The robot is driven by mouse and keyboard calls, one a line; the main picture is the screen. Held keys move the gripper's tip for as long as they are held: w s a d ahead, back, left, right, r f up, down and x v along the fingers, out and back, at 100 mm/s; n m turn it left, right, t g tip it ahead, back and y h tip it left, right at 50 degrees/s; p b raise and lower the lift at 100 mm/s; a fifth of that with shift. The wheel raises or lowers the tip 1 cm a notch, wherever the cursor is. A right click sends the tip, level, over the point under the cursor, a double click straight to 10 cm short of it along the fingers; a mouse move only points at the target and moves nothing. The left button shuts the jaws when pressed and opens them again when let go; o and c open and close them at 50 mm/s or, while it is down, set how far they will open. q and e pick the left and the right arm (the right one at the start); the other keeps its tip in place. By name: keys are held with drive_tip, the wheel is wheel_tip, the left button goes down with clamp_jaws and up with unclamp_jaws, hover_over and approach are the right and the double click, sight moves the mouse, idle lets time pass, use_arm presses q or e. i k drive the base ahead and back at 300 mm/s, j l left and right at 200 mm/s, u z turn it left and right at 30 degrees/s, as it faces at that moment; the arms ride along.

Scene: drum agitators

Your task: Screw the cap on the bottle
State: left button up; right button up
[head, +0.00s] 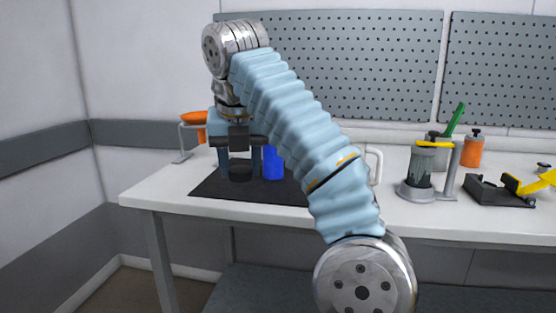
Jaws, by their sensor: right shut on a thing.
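My right gripper (239,165) points down over the black mat, at the end of the light-blue sleeved arm. Its two dark fingers are closed on a dark round thing (240,172), which looks like the black cap; its lower side is low over the mat, and I cannot tell whether it touches anything below. A bright blue cylinder (273,162), which may be the bottle, stands upright on the mat just right of the fingers. My left gripper is not in view.
The black mat (215,190) lies on the white table (150,193). An orange funnel-like piece (194,118) on a stand is behind left. To the right are a grey-green jar on a stand (421,171), an orange bottle (472,150) and a black fixture with a yellow lever (497,191).

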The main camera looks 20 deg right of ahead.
sight(272, 164)
drive_tip(key=z, duration=1.8)
drive_tip(key=k+j+z, duration=0.1)
drive_tip(key=z, duration=0.25)
drive_tip(key=k+j, duration=0.15)
drive_tip(key=k, duration=0.3)
drive_tip(key=k+j, duration=0.15)
drive_tip(key=k, duration=0.35)
